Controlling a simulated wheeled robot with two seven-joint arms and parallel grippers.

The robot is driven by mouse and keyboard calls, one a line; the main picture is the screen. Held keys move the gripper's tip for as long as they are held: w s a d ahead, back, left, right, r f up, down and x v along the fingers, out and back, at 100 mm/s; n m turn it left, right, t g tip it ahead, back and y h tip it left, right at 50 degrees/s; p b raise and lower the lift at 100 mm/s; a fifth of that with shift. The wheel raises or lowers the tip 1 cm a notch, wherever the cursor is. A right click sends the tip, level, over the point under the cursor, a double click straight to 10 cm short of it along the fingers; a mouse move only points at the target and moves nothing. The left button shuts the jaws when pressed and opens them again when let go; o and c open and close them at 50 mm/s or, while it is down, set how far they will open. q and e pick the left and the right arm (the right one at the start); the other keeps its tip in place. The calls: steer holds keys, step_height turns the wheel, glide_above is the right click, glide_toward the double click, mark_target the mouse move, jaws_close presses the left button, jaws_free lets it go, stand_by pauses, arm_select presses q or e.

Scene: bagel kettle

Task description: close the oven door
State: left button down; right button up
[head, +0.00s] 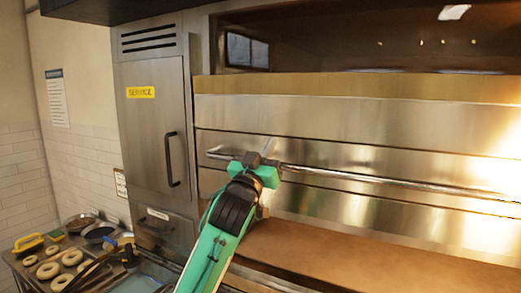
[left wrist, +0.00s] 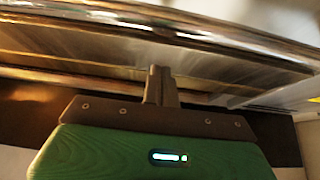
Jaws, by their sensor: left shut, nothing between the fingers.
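The oven's steel front (head: 350,115) fills the right of the head view, with a dark opening (head: 380,50) above it. A long horizontal handle bar (head: 370,178) runs across the front, and a curved bar shows in the left wrist view (left wrist: 180,30). My left gripper (head: 266,147) is at the left part of this bar, in front of the steel panel. Its fingers are shut together and empty in the left wrist view (left wrist: 160,84), near the bar. I cannot tell whether they touch it. My right gripper is out of view.
A tall steel service door (head: 156,140) with a black handle stands left of the oven. A tray with several bagels (head: 48,271) and some pans (head: 98,233) sits at the lower left. A brown flat surface (head: 340,262) lies below the front.

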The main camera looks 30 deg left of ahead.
arm_select(q)
steer(key=f, duration=0.2)
steer(key=f+p, duration=0.1)
steer(key=f, duration=0.1)
steer(key=shift+w, duration=0.25)
step_height(320, 180, down, 27)
steer(key=b, duration=1.7)
